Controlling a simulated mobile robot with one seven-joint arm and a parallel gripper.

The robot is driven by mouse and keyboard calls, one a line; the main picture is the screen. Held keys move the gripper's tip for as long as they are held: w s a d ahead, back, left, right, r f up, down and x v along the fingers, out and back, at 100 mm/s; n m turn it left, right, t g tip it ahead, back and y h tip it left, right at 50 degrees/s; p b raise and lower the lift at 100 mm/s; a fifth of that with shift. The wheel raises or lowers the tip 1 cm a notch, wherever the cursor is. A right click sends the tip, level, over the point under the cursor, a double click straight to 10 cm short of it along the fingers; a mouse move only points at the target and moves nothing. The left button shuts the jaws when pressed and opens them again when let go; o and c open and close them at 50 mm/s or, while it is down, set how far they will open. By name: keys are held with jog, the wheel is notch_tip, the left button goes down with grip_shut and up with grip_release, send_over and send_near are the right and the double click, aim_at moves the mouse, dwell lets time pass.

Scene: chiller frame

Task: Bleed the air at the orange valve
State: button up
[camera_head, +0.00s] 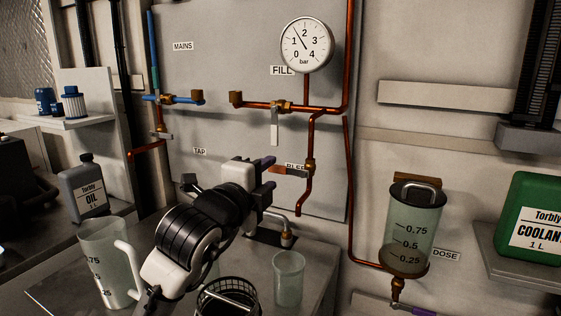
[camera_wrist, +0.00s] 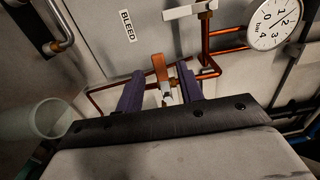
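The orange valve handle (camera_head: 291,171) sticks out to the left from the bleed pipe's brass valve body (camera_head: 309,167), roughly level. My gripper (camera_head: 271,171) is open, with one purple finger above and one below the handle's free end. In the wrist view the orange handle (camera_wrist: 159,66) shows between the two fingers of my gripper (camera_wrist: 160,72), with a gap visible at the sides. The pressure gauge (camera_head: 306,45) has its needle between 1 and 2 bar.
The fill valve's pale lever (camera_head: 274,133) hangs down above the bleed valve. A clear cup (camera_head: 289,278) stands on the bench below the bleed pipe. A dark wire basket (camera_head: 228,296) and a jug (camera_head: 105,263) stand nearby. The dose vessel (camera_head: 413,230) is at the right.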

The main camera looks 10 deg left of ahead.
aim_at(275, 169)
jog(key=w, duration=0.3)
jog(key=w+d+p, duration=0.1)
jog(key=w, duration=0.2)
jog(key=shift+d, duration=0.1)
jog(key=shift+c, duration=0.3)
grip_shut()
